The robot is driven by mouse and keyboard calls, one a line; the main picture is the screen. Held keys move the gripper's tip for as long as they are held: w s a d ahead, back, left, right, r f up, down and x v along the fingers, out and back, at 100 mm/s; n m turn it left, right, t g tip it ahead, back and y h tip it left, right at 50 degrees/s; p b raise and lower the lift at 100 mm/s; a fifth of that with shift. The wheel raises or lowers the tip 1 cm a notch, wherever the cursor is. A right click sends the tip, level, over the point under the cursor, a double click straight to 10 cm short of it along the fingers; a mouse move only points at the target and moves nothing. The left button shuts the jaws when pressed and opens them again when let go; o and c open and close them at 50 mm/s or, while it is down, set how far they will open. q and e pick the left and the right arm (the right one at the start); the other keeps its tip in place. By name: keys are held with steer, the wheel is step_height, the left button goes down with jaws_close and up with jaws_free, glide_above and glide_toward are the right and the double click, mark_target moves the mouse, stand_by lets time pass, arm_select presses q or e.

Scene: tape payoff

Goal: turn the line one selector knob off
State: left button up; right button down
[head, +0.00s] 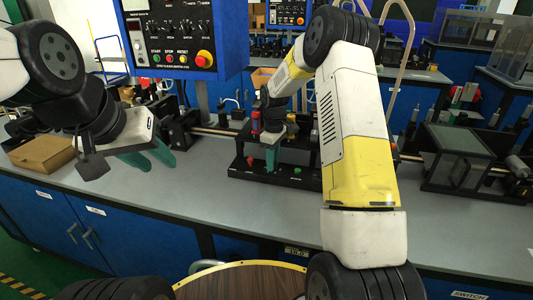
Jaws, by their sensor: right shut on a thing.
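A blue control panel (236,40) with a black face stands at the upper left in the head view. A row of small black selector knobs (167,30) runs across it; their labels and settings are too small to read. My left gripper (148,158), with green fingers, is below the panel, apart from it, open and empty.
Coloured push buttons and a red emergency stop (204,58) sit below the knobs. A dark glazed box (462,160) stands at right. The bench's front strip is clear.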

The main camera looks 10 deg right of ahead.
steer(key=m, duration=0.5)
steer(key=shift+m, duration=2.5)
steer(key=c, duration=1.1)
jaws_free()
step_height(320, 180, up, 8)
steer(key=shift+d+f, duration=0.1)
steer(key=shift+f, duration=0.1)
steer(key=shift+r, duration=0.15)
